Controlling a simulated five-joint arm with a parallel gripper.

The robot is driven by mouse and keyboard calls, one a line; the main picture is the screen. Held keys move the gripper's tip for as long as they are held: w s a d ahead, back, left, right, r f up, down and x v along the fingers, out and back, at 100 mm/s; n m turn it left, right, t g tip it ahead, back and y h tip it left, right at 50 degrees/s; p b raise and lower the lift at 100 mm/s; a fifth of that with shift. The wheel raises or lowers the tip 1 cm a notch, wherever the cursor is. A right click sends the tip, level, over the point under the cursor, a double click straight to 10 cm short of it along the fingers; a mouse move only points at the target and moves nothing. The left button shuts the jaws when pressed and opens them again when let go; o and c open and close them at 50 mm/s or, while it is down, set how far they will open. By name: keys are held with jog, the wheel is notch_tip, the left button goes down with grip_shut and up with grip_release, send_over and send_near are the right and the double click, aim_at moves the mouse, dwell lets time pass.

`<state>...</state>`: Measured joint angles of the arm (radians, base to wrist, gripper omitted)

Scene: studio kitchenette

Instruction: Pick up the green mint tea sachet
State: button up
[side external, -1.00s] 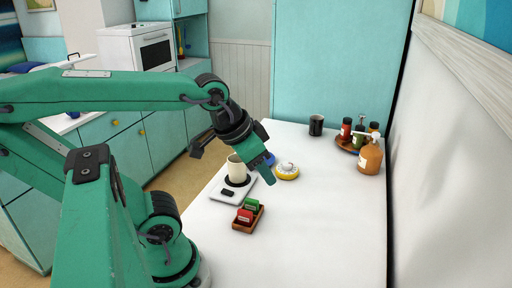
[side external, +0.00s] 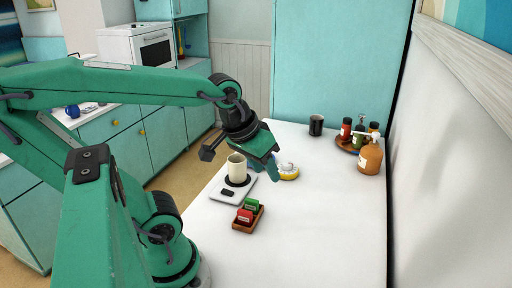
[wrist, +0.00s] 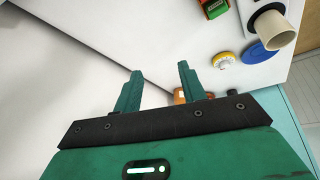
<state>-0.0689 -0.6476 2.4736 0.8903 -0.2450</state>
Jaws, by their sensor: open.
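The green mint tea sachet (side external: 251,204) stands beside a red sachet (side external: 245,215) in a small wooden holder (side external: 248,226) on the white table. In the wrist view the green sachet (wrist: 217,10) shows at the top edge, partly cut off. My gripper (side external: 276,168) is open and empty. It is above the table, up and to the right of the holder in the side view, apart from the sachets. In the wrist view its two fingers (wrist: 159,70) are spread, with the sachet beyond them to the upper right.
A cream mug (side external: 237,168) stands on a white scale (side external: 226,194) just behind the holder. A yellow round timer (side external: 289,173) and a blue disc (wrist: 258,52) lie near it. A black mug (side external: 316,125) and a pump bottle (side external: 370,157) stand farther back. The table's front right is clear.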

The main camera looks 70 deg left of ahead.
jog(key=w+a+f+n+g, duration=0.3)
jog(key=a+f+n, duration=0.25)
jog(key=n, duration=0.55)
jog(key=n+g, duration=0.2)
jog(key=n, duration=1)
send_over(252, 200)
jog(key=shift+s+f, duration=0.15)
jog(key=shift+f, duration=3.05)
jog(key=shift+f, duration=0.1)
jog(key=shift+f, duration=1.25)
jog(key=shift+f, duration=0.1)
jog(key=shift+a+f, duration=0.1)
jog(key=shift+f, duration=2.4)
grip_shut()
